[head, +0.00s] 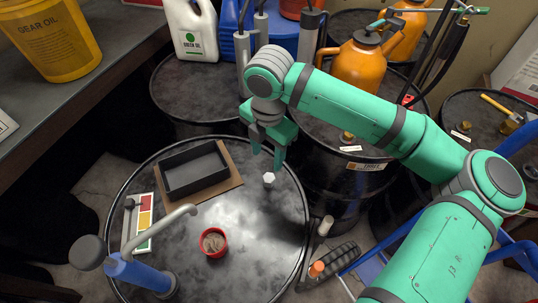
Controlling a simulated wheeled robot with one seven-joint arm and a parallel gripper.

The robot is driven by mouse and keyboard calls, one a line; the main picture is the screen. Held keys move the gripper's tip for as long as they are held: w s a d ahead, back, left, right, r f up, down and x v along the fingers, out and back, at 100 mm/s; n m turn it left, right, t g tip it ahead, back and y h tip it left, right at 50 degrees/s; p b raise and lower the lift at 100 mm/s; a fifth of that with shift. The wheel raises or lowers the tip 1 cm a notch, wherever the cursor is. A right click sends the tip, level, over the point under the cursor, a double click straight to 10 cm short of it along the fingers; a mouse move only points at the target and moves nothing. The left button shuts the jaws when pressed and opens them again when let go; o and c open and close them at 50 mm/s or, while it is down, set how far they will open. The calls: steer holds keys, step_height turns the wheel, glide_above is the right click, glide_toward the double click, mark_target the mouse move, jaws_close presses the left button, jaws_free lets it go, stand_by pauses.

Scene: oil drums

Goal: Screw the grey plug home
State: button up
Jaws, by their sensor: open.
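A small, pale grey, six-sided plug (268,178) shows on the top of the near black drum (265,235), towards its back right edge. I cannot tell how deep it sits or whether it is level. My gripper (267,152) points down just above and behind the plug in the picture. Its green jaws are apart and nothing shows between them. The plug appears clear of the fingers.
A black tray (194,182) on a brown board, a red cup (214,242), a colour card (139,222) and a blue hand pump (138,273) with a grey spout are on the same drum. Orange cans (358,66) and a white jug (192,30) stand on drums behind.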

mark_target(269, 177)
steer(key=shift+s+d+f, duration=0.2)
steer(key=shift+s+d, duration=0.05)
steer(key=shift+s, duration=0.3)
step_height(269, 177, down, 10)
steer(key=shift+w+f, duration=0.1)
steer(key=shift+f, duration=0.1)
steer(key=shift+c, duration=0.5)
steer(key=c, duration=1)
